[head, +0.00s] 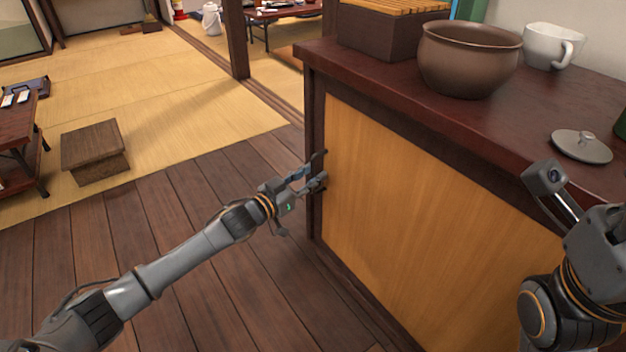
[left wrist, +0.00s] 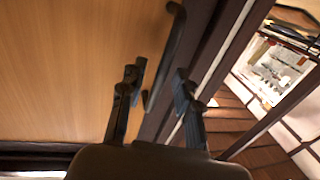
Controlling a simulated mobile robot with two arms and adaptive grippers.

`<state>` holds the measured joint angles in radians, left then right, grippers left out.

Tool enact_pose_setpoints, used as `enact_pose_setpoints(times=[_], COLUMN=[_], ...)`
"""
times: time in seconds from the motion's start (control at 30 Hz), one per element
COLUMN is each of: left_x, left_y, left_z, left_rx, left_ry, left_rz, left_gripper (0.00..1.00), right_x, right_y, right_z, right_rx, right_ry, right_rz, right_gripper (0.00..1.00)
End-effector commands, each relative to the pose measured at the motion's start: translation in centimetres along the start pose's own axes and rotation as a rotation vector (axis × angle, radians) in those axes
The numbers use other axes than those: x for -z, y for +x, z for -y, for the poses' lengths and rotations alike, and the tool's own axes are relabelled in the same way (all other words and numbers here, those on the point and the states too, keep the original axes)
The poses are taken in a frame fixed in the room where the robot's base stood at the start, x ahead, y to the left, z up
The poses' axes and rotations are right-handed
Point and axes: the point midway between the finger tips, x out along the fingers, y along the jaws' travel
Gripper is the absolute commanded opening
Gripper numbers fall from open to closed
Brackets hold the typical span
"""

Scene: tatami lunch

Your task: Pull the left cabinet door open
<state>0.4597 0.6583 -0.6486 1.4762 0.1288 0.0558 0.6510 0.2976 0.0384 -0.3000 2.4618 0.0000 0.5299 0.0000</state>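The cabinet's light wood door panel (head: 430,215) has a dark frame and looks closed. My left gripper (head: 318,170) is at its left edge in the head view. In the left wrist view, a dark curved bar handle (left wrist: 172,45) stands near the edge of the wood panel (left wrist: 70,70). The two fingers of my left gripper (left wrist: 159,78) are spread, one on each side of the handle's lower end. I cannot tell whether either finger touches it. My right gripper (head: 552,186) is above the right part of the cabinet, only partly visible.
On the dark cabinet top (head: 365,76) stand a brown pot (head: 468,65), a white cup (head: 550,48), a grey lid (head: 581,146) and a slatted box (head: 380,30). A small wooden stool (head: 93,155) stands at left. The plank floor (head: 200,200) before the cabinet is clear.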

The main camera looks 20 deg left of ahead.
Motion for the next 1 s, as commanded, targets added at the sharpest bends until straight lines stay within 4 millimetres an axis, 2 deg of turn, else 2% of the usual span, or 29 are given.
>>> enact_pose_setpoints(times=[0.13,0.43,0.6,1.0], left_x=[0.02,0.05,0.05,0.1], left_y=[0.82,0.92,0.91,0.89], left_z=[-0.03,-0.04,-0.03,-0.05], left_rx=[0.0,0.0,0.0,-0.001], left_ry=[0.0,-0.001,-0.001,-0.001], left_rz=[-0.001,0.0,0.0,0.0], left_gripper=[0.33,0.33,0.0,0.0], right_x=[0.27,0.27,0.29,0.27], right_y=[0.16,0.28,0.28,0.5], right_z=[0.09,0.1,0.11,0.09], right_rx=[0.005,0.006,0.006,0.006], right_ry=[-0.002,-0.002,-0.002,-0.001], right_rz=[-0.013,-0.014,-0.015,-0.016], right_gripper=[0.59,0.59,0.59,0.59])
